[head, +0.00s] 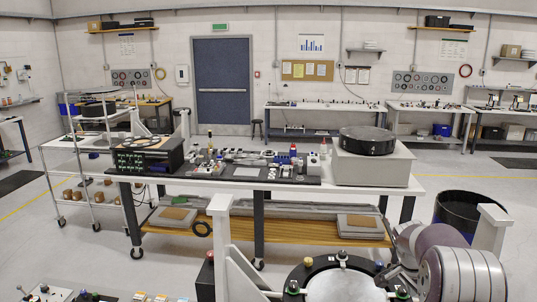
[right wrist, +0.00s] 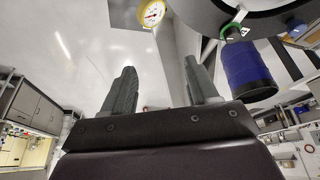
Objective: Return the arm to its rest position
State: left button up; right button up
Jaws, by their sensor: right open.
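The mirror fixture (head: 293,272) stands at the bottom centre-right of the head view, a dark ring with small knobs around a pale round face, between white posts. Its lower part is cut off by the frame. My right arm comes in at the lower right, and its grey gripper (head: 400,279) is by the ring's right edge; I cannot tell if they touch. In the right wrist view the two fingers of my right gripper (right wrist: 160,84) stand apart with nothing between them. My left gripper is not in view.
In the head view, a white workbench (head: 400,184) with equipment stands behind the fixture. A black bin (head: 468,211) stands at right. Floor is open on the left.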

pick_arm(q)
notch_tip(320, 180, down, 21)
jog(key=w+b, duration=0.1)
jog(key=b, duration=1.9)
jog(key=shift+b, duration=0.35)
pick_arm(e)
jog(key=s+a+f+n+y, duration=0.2)
jog(key=s+a+f+n, duration=0.6)
jog(key=s+a+f, duration=0.2)
jog(key=s+a+f+n+t+y, duration=0.1)
jog(key=s+a+f+n+y, duration=0.1)
jog(key=s+a+f+n, duration=0.6)
jog(key=s+a+f, duration=0.2)
jog(key=a+f, duration=0.4)
jog(key=shift+a+f, duration=0.15)
jog(key=shift+a, duration=0.05)
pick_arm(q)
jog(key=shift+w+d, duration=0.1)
